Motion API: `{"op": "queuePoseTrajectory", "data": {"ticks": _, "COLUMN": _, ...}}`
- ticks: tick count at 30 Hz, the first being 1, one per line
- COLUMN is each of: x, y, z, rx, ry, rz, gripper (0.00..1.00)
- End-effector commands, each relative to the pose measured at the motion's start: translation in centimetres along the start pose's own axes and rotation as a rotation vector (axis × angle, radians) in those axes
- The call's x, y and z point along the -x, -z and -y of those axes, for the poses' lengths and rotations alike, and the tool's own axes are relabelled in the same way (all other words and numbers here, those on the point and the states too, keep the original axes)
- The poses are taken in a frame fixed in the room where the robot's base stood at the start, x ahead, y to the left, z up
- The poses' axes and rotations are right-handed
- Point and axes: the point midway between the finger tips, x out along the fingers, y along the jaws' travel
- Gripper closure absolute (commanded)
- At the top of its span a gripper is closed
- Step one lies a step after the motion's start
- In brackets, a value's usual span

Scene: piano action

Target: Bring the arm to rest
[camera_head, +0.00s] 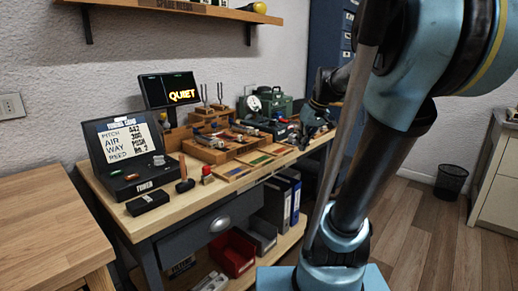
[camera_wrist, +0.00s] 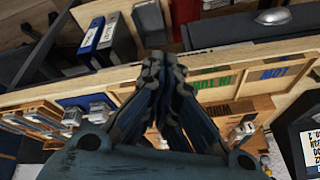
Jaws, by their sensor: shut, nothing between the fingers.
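My gripper (camera_wrist: 165,68) is shut and empty, its dark fingertips together in the middle of the wrist view. It hangs over the front edge of the workbench, whose edge strip (camera_wrist: 120,78) runs behind the fingers. In the head view, my blue-grey arm fills the right side. Its far, dark end shows past the bench's right part, and the fingers are too small there to make out clearly.
The workbench (camera_head: 101,194) holds a black tuner case (camera_head: 124,150), a screen (camera_head: 168,90), wooden trays (camera_head: 233,171) and a green box (camera_head: 268,101). Binders (camera_head: 290,196) and a red bin (camera_head: 233,253) sit below.

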Motion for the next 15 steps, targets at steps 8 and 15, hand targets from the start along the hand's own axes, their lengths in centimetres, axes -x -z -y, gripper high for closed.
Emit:
{"op": "queuePoseTrajectory", "data": {"ticks": 8, "x": -3.6, "y": -10.4, "z": 2.1, "rx": -0.136, "ry": -0.081, "rz": 0.072, "gripper": 1.0}}
{"op": "queuePoseTrajectory", "data": {"ticks": 15, "x": -7.3, "y": -18.6, "z": 2.8, "rx": -0.253, "ry": -0.164, "rz": 0.114, "gripper": 1.0}}
